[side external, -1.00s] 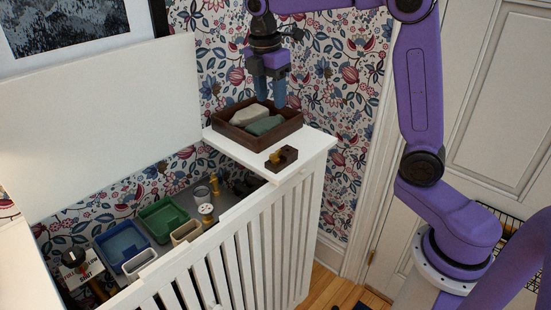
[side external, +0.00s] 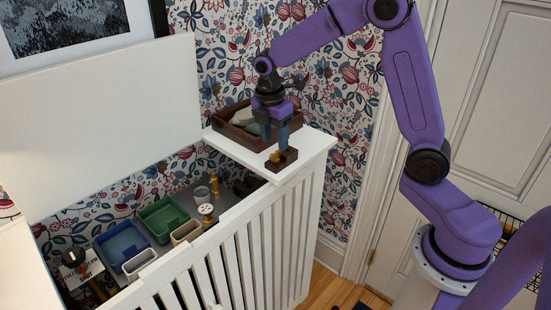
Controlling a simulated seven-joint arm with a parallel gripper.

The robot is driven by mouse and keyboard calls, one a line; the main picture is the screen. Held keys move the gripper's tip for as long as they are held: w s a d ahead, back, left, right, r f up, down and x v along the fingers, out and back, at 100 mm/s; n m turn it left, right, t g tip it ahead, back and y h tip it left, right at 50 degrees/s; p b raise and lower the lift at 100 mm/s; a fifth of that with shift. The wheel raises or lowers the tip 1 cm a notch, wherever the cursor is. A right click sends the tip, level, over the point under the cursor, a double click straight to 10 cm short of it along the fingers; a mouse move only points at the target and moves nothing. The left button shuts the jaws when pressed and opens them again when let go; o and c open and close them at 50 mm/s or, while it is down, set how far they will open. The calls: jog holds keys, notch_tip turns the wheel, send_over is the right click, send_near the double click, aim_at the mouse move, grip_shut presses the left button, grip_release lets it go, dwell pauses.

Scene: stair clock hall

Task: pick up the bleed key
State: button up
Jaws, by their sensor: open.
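The bleed key appears to be the small brass piece (side external: 274,156) on a dark wooden block (side external: 289,159) at the front of the white ledge. My gripper (side external: 275,141) points down just above it. Its blue-grey fingers are apart, one to each side of the brass piece as seen from here. I cannot tell whether they touch it. The fingers partly cover the key's upper part.
A dark wooden tray (side external: 222,133) with cloth-like items stands behind my gripper. The white ledge (side external: 318,145) is clear to the right. Below left, the open slatted cabinet holds a green bin (side external: 163,219), a blue bin (side external: 122,246) and brass fittings.

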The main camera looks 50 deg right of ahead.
aim_at(275, 152)
notch_tip(275, 152, down, 5)
jog(key=shift+s+r, duration=0.1)
jog(key=shift+s, duration=0.05)
grip_shut()
dwell(0.4)
